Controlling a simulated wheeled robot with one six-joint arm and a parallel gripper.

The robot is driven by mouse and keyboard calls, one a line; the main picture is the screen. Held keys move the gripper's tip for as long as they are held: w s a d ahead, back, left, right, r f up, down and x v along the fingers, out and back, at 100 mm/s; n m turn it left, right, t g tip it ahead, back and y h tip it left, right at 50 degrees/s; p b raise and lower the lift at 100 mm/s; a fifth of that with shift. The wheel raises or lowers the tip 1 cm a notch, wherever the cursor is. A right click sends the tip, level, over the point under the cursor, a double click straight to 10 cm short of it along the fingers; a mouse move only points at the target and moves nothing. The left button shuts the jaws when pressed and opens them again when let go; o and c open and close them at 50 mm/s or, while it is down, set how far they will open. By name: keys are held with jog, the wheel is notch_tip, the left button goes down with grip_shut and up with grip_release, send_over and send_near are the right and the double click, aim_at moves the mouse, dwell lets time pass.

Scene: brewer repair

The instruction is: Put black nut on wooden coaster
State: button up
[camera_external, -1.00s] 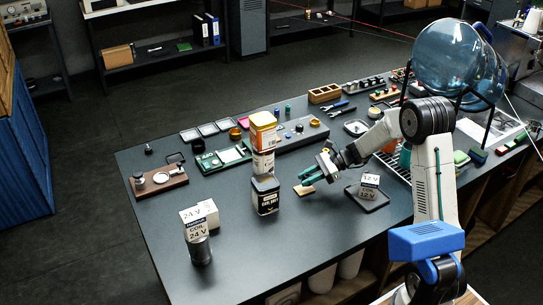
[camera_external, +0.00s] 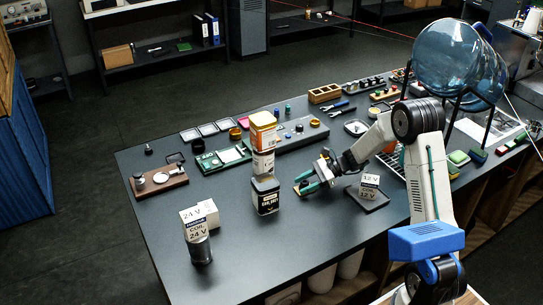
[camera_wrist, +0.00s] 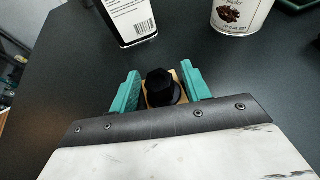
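The black nut (camera_wrist: 161,86) is between the two teal fingers of my gripper (camera_wrist: 160,90) in the wrist view. Narrow gaps show between the nut and the fingers, so my gripper looks open around it. The wooden coaster (camera_wrist: 182,88) shows as a tan square directly beneath the nut. The nut appears to sit on it, though the contact is hidden. In the external view my gripper (camera_external: 308,183) is low over the table, and its fingers cover most of the coaster; the nut cannot be made out there.
A dark tin (camera_external: 266,196) stands just left of my gripper, with a stack of an orange-topped can (camera_external: 263,130) behind it. A 12 V box (camera_external: 369,187) on a black tray is to the right. The table front (camera_external: 290,235) is clear.

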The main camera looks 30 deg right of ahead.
jog(key=shift+d+r, duration=0.2)
jog(key=v, duration=1.1)
jog(key=shift+s+d, duration=0.15)
jog(key=shift+d, duration=0.05)
jog(key=s+a+r+n+g+h, duration=0.2)
jog(key=s+a+r+n, duration=0.25)
jog(key=s, duration=0.35)
jog(key=s+a+r+n+g+h, duration=0.25)
jog(key=s+a+r+n, duration=0.2)
jog(key=s, duration=0.35)
jog(key=s+d+n+t+h, duration=0.2)
jog(key=s+n+h, duration=0.6)
jog(key=s, duration=1.1)
jog(key=shift+d+r+n, duration=0.45)
jog(key=shift+d+n, duration=0.3)
jog(key=shift+n, duration=1.25)
jog(key=shift+t+h, duration=0.25)
